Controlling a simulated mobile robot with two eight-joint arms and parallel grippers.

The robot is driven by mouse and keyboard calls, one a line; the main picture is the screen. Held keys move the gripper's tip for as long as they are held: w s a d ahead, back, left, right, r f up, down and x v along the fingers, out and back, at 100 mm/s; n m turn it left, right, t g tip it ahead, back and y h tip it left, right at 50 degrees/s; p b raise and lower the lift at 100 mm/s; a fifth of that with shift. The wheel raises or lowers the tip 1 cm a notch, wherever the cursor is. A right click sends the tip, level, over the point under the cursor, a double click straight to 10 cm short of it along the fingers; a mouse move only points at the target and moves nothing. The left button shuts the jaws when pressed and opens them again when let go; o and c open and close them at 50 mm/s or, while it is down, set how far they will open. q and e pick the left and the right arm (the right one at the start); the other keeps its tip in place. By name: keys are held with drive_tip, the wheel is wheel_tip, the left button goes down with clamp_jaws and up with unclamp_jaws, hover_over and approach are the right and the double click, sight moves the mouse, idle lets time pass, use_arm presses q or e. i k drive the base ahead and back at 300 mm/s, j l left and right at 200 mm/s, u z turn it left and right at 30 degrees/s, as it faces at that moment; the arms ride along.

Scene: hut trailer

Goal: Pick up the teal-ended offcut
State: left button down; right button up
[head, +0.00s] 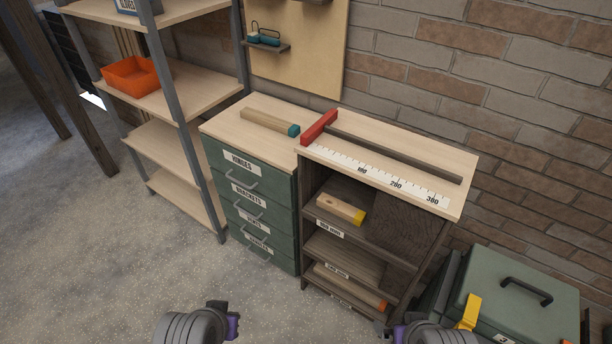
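The teal-ended offcut (268,122) is a pale wooden bar lying on the top of the green drawer cabinet (223,155). Its teal end (293,130) points right, close to the red stop block of the measuring bench. Nothing touches the offcut from above. Grey rounded parts of my two arms show at the bottom edge, well in front of and below the cabinet top.
The measuring bench (445,205) carries a red stop (319,127), a dark rail and a ruler. Its cubbies hold yellow-ended (341,208) and orange-ended offcuts. Shelving with an orange bin (133,76) stands left, a green case (515,300) right. Floor in front is clear.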

sight(292, 130)
drive_tip(key=z, duration=0.35)
drive_tip(key=i+j+z, duration=0.1)
drive_tip(key=z, duration=0.3)
drive_tip(key=i+j+z, duration=0.1)
drive_tip(key=j+z, duration=0.5)
drive_tip(key=z, duration=0.15)
drive_tip(key=j+z, duration=0.4)
drive_tip(key=j, duration=2.15)
drive_tip(key=z, duration=0.05)
